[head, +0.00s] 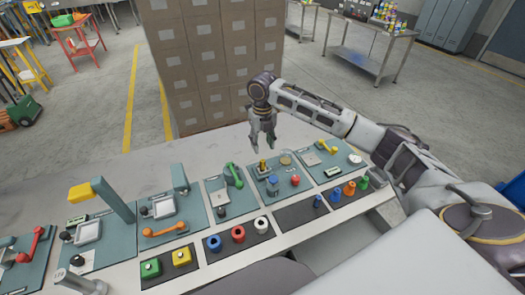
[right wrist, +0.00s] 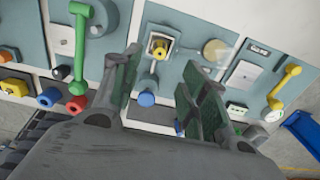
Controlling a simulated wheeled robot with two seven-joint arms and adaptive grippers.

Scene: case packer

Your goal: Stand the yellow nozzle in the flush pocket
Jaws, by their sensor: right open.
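The yellow nozzle (head: 262,165) stands upright on a teal panel (head: 258,188) at the right of the bench. In the right wrist view the yellow nozzle (right wrist: 159,47) sits in a square, pale-edged holder. A round beige disc (head: 286,158) lies beside it on the same panel; it also shows in the wrist view (right wrist: 215,50). I cannot tell which spot is the flush pocket. My right gripper (head: 262,143) is open and empty above the panel, apart from the nozzle. In the wrist view its fingers (right wrist: 160,72) point towards the nozzle. My left gripper is out of view.
A blue knob (head: 273,182) and a red button (head: 295,180) share the panel. A green handle (head: 234,174) is on the panel to the left, a yellow handle (head: 327,146) to the right. Blue, orange and green pieces (head: 349,188) stand on a dark front strip. Stacked cartons (head: 215,60) rise behind.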

